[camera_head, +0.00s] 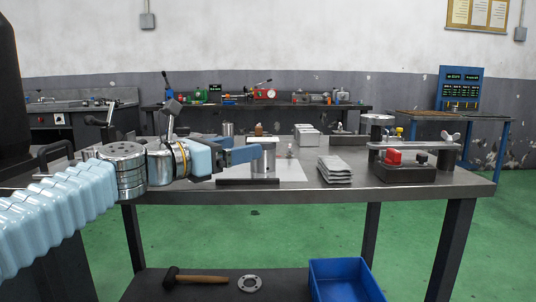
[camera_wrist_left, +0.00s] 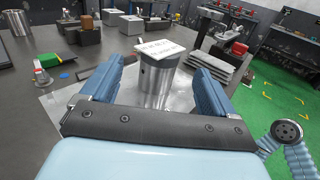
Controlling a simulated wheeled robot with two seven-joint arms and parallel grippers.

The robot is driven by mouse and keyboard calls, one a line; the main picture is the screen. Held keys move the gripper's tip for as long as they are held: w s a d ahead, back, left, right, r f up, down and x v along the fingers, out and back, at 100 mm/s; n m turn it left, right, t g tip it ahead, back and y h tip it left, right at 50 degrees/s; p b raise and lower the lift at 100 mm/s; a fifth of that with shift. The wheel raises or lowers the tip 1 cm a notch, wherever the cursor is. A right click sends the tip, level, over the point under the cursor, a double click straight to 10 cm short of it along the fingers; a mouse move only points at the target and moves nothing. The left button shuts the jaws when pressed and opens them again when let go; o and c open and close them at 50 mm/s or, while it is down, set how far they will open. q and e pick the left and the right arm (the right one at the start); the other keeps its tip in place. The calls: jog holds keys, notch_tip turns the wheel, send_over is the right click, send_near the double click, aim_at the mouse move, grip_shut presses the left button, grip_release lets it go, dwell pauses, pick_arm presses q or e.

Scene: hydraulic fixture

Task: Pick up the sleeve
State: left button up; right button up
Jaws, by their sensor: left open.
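The sleeve, a shiny metal cylinder (camera_wrist_left: 155,88), stands upright on a light sheet on the table. A white plate with lettering (camera_wrist_left: 159,48) shows at its top in the left wrist view. In the head view the sleeve (camera_head: 264,164) stands near the table's front edge, its upper part partly covered by my finger. My left gripper (camera_head: 248,155) reaches in from the left, roughly level. In the wrist view its blue fingers (camera_wrist_left: 159,72) are open, one on each side of the sleeve, with gaps visible. My right gripper is not in view.
A blue bin (camera_head: 345,281) sits below.

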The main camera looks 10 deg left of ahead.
aim_at(269, 138)
pick_arm(q)
jog(key=x, duration=0.9)
jog(key=shift+d+f, duration=0.1)
jog(key=shift+d, duration=0.05)
jog(key=c, duration=1.5)
